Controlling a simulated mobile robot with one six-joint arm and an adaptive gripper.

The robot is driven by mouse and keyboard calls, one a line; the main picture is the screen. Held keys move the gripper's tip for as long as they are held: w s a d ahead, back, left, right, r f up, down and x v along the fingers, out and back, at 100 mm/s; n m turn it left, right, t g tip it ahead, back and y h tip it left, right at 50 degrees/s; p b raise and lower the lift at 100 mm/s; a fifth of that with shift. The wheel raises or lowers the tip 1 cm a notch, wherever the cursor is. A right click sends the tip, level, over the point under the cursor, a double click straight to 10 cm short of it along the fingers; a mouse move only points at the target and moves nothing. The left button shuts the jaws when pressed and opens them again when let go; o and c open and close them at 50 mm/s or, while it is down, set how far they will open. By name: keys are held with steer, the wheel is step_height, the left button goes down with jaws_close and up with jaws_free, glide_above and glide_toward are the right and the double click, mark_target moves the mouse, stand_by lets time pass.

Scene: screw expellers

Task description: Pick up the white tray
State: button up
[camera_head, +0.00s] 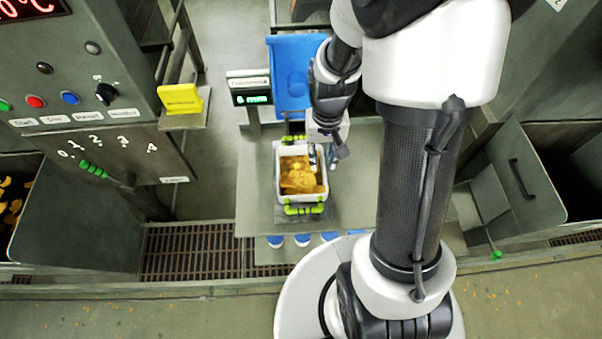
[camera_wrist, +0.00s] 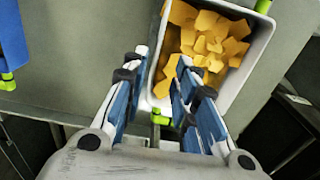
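The white tray (camera_head: 278,175) is a rectangular bin with yellow-green handles at its near and far ends. It stands on the grey table and holds orange-yellow pieces (camera_head: 300,178). My gripper (camera_head: 325,157) is at the tray's right wall in the head view. In the wrist view, my gripper (camera_wrist: 162,68) is open, its two fingers apart. One finger is outside the white tray (camera_wrist: 238,90) and the other is over its inside, with the wall between them. I cannot tell whether either finger touches the wall. One green handle (camera_wrist: 160,118) shows between the fingers.
A blue container (camera_head: 288,75) and a small display reading 6 mm (camera_head: 250,98) stand behind the tray. A control panel (camera_head: 75,80) and a yellow sign (camera_head: 182,99) are to the left. The table (camera_head: 255,190) is bare left of the tray.

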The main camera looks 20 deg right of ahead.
mark_target(301, 173)
steer(key=f, duration=0.2)
steer(key=s+f+b, duration=0.1)
steer(key=f, duration=0.1)
steer(key=shift+s+d, duration=0.1)
steer(key=shift+d, duration=0.1)
steer(key=shift+f, duration=0.45)
steer(key=shift+c, duration=0.4)
jaws_close()
